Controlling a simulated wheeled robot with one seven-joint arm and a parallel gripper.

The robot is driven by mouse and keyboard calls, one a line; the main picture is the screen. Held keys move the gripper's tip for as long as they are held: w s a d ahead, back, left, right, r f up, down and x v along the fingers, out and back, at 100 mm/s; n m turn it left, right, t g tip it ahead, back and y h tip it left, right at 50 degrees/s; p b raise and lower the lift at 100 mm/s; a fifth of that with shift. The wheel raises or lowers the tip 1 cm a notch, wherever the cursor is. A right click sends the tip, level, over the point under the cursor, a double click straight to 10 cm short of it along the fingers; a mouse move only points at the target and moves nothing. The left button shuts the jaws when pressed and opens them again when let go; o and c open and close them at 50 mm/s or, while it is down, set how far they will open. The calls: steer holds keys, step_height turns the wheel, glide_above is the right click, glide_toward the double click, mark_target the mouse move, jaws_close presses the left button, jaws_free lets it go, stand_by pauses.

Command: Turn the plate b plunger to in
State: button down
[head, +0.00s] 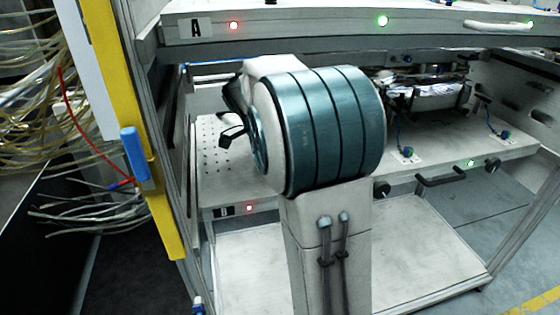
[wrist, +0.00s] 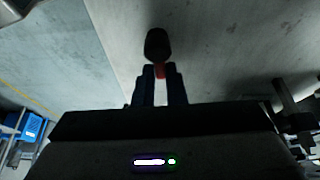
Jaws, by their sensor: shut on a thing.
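Plate b (head: 520,153) is the lower pale shelf, with a "B" label (head: 222,211) at the left of its front edge. In the wrist view my gripper (wrist: 160,80) is shut, its dark fingers close together. A dark rounded knob (wrist: 158,45), which looks like the plate b plunger, sits at the fingertips, with a small red part (wrist: 160,70) between them. In the head view my own arm hides the gripper and the part it holds. I cannot tell the plunger's in or out position.
A red light (head: 249,208) is beside the B label. Right of my arm, plate b's front edge has a black knob (head: 380,188), a dark handle (head: 440,176), a green light (head: 470,163) and another knob (head: 492,165). Plate A (head: 300,27) is above. Loose cables (head: 50,90) hang at the left.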

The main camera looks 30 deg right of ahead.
steer(key=shift+s+a+m, duration=0.1)
steer(key=shift+m, duration=0.4)
steer(key=c, duration=1.5)
jaws_free()
